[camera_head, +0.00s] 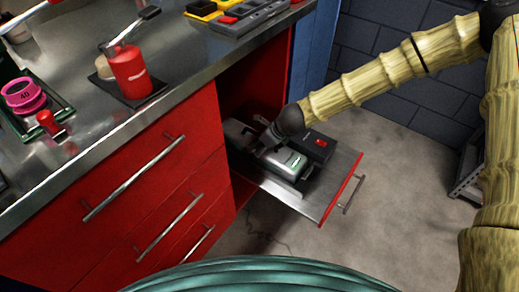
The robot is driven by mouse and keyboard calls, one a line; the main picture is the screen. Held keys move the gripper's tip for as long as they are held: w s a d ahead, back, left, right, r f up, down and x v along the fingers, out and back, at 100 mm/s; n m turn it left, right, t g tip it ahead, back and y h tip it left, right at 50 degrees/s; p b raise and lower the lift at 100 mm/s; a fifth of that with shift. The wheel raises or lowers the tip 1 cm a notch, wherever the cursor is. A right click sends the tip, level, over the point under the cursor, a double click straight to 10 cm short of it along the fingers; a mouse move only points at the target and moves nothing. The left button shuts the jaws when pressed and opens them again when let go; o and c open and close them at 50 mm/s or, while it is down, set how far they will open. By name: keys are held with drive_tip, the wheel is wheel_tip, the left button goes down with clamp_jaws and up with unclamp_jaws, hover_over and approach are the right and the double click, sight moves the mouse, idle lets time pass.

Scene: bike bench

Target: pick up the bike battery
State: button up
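A pull-out shelf (317,195) sticks out of the red cabinet. On it lies a grey block with a pale top and a green strip (286,164), which looks like the bike battery. A black box with a red patch (319,145) lies beside it, to the right and farther back. My gripper (266,142) reaches down over the shelf from the right, at the back left of the grey block. Its fingers are small, dark and hard to make out against the dark items there. I cannot tell whether they touch the block or how far apart they are.
A metal worktop (185,75) above the red drawers (150,190) holds a red can (130,72), a pink ring (22,93) and a yellow-and-black tray (208,8). The shelf's red front edge has a handle (353,194). Open grey floor (400,220) lies to the right.

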drive_tip(key=c, duration=1)
drive_tip(key=shift+w+r, duration=0.1)
drive_tip(key=shift+r, duration=0.1)
drive_tip(key=shift+r, duration=0.15)
